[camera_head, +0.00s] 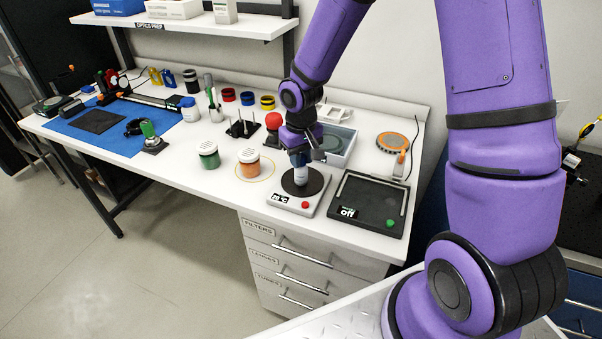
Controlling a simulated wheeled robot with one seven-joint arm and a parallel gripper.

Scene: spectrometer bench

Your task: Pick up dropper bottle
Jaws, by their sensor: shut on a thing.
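My gripper (299,151) is at the right part of the white bench, pointing down. It is shut on a small bottle (301,175) with a white and dark blue body, which I take for the dropper bottle. The bottle is upright, over the round dark plate (316,184) of a white hot plate with a small display. I cannot tell whether its base touches the plate. The gripper hides the bottle's top.
A black flat device (366,204) marked "Off" lies right of the hot plate. Jars with green (209,155) and orange (249,163) contents stand to the left. A red-topped thing (273,122) and a shallow tray (338,145) are close behind. The bench's front edge is near.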

